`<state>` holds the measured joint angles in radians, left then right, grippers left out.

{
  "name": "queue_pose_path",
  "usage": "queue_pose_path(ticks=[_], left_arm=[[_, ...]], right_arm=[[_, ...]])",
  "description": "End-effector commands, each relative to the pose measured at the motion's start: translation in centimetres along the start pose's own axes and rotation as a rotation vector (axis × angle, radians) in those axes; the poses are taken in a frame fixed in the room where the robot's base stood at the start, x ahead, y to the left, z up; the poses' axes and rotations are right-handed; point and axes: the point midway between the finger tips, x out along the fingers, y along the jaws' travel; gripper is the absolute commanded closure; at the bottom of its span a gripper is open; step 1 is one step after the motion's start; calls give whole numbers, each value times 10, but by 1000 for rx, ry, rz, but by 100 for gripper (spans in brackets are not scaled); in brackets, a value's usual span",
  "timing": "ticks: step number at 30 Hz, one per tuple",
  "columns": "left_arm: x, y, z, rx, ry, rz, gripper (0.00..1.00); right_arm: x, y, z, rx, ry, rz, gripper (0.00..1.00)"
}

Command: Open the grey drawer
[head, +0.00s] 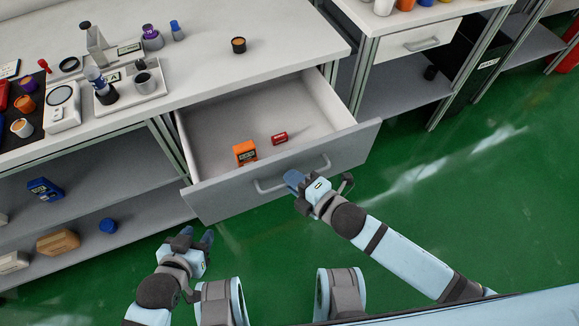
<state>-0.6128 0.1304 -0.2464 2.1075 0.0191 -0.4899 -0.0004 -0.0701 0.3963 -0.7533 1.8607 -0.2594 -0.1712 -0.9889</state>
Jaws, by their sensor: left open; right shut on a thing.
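The grey drawer (222,194) stands pulled well out from under the white bench, and its inside shows. An orange box (245,152) and a small red item (279,138) lie on its floor. My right gripper (294,180) is at the right part of the drawer's bar handle (268,187) and is shut on it; the fingers partly hide that end. My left gripper (194,238) is open and empty, in front of the drawer's left side and apart from it.
The bench top (215,72) holds a scale (62,108), a tray with instruments, several cups and a small dark jar (239,45). A second bench with a closed drawer (418,38) stands at right. The green floor (440,185) to the right is clear.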

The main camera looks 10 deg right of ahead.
Motion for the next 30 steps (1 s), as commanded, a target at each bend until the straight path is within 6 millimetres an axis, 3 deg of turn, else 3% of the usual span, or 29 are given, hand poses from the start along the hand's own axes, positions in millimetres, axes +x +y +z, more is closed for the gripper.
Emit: queue_pose_path(ticks=[9, 22, 23, 26, 30], left_arm=[[-2, 0, -6, -8, -1, -1, 57], [-2, 0, -6, -8, -1, -2, 57], [-2, 0, -6, -8, -1, -2, 57], [-2, 0, -5, -8, -2, -2, 57], [-2, 0, -5, -8, -2, -2, 57]], right_arm=[[-12, -2, -5, 0, 0, -1, 100], [-13, -3, -5, 0, -1, 0, 100], [-13, -3, -5, 0, -1, 0, 85], [-13, -3, -5, 0, -1, 0, 63], [-13, -3, -5, 0, 0, 0, 63]])
